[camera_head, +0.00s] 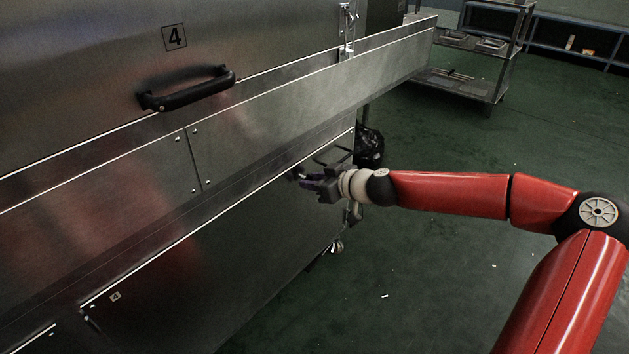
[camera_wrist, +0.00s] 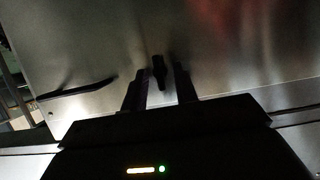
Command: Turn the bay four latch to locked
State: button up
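The latch (camera_wrist: 159,72) is a small dark knob on a steel panel in the wrist view, its long side roughly upright in that picture. My gripper (camera_head: 308,182) is open. In the wrist view its two dark fingers stand on either side of the latch, with a visible gap on each side. In the head view my gripper is close to the lower steel panel (camera_head: 215,265), which bears a small 4 label (camera_head: 115,297). The latch is mostly hidden there by my gripper. I cannot tell whether the fingertips reach past the knob's face.
A dark bar handle (camera_wrist: 78,90) is left of the latch in the wrist view. A steel ledge (camera_head: 300,102) juts above my gripper. A black bag (camera_head: 370,147) is behind; green floor lies open at right.

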grip_shut()
jog(key=m+g+y, duration=0.1)
jog(key=m+y, duration=0.1)
jog(key=m, duration=0.2)
jog(key=m+g+y+b, duration=0.1)
jog(key=m+y, duration=0.1)
jog(key=m, duration=0.3)
jog(key=f+m+g+y, duration=0.1)
jog(key=m+y, duration=0.1)
jog(key=m, duration=0.2)
jog(key=shift+w+d+y, duration=0.3)
jog(key=shift+w+d, duration=0.1)
dwell(0.5)
jog(key=shift+m, duration=0.4)
jog(key=shift+o, duration=0.4)
grip_release()
